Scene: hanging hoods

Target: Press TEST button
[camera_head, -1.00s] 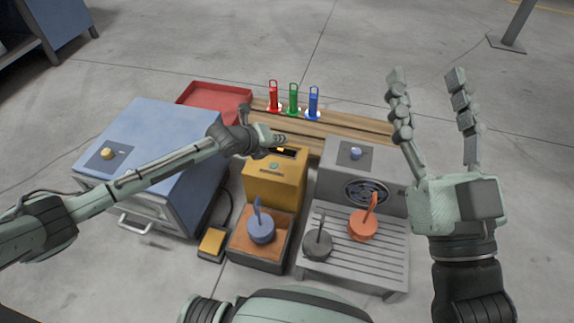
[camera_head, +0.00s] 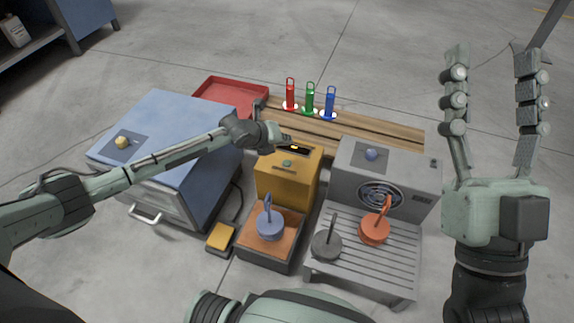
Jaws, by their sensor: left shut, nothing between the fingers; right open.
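A yellow box (camera_head: 288,185) stands in the middle, with a small green button (camera_head: 287,163) and a dark slot on its sloped top. No TEST lettering is readable, so I cannot tell whether this is the TEST button. My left gripper (camera_head: 272,139) is shut and empty at the box's rear left top edge, behind and left of the green button. Whether it touches the box is unclear. My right gripper (camera_head: 492,62) is open and empty, fingers pointing up, at the right side.
A blue cabinet (camera_head: 180,130) with a yellow knob stands left. A grey machine (camera_head: 410,185) with a blue knob stands right. Several handled discs, such as the orange one (camera_head: 374,230), sit in front. Red, green and blue tags (camera_head: 310,97) stand on a wooden bench behind, beside a red tray (camera_head: 225,84).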

